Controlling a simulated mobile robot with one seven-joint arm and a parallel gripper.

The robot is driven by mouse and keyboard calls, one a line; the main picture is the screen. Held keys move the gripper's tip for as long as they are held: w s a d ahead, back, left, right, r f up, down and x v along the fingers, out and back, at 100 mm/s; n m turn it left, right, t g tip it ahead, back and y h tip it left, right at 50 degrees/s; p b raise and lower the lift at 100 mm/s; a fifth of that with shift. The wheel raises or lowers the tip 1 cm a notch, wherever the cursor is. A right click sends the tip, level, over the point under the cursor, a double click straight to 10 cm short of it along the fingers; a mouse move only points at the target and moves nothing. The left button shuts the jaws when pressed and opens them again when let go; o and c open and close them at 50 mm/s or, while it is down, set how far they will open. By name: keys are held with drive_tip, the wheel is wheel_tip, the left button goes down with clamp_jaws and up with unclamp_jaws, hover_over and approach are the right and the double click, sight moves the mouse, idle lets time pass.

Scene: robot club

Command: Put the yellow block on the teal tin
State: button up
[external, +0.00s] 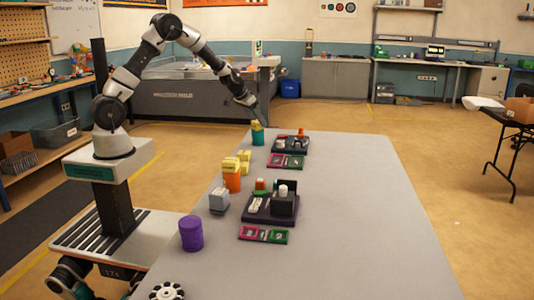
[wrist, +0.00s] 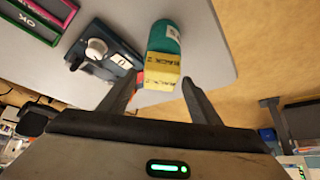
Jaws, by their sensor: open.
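The teal tin (external: 258,138) stands upright near the far left edge of the grey table; it also shows in the wrist view (wrist: 167,34). A yellow block (external: 257,125) sits on top of it. In the wrist view the yellow block (wrist: 163,68) has dark lettering on its side and covers one end of the tin. My gripper (wrist: 161,80) is open, with its fingers on either side of the block and nothing visibly clamped. In the external view my gripper (external: 260,116) is just above the block; whether a finger touches it I cannot tell.
More yellow blocks (external: 243,157) stand by an orange tin (external: 232,184) nearer on the table. A purple tin (external: 191,233), a grey block (external: 219,199), dark control boxes (external: 270,207) and coloured trays (external: 263,235) also stand there. The table's right side is clear.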

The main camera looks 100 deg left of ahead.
drive_tip(key=p+v, duration=0.1)
drive_tip(key=v, duration=1)
drive_tip(key=d+r+m+t+h, duration=0.15)
drive_tip(key=d+r, duration=0.25)
drive_tip(key=d, duration=0.5)
drive_tip(key=d+r+m+h, duration=0.1)
drive_tip(key=d+r+m, duration=0.15)
drive_tip(key=d, duration=0.75)
drive_tip(key=d+r+m+h, duration=0.1)
drive_tip(key=d+r, duration=0.3)
drive_tip(key=d, duration=0.5)
drive_tip(key=s+d+m+h, duration=0.1)
drive_tip(key=s+d+m, duration=0.3)
drive_tip(key=s+d, duration=1)
drive_tip(key=d, duration=0.2)
drive_tip(key=shift+d+r, duration=0.3)
drive_tip(key=shift+r, duration=0.1)
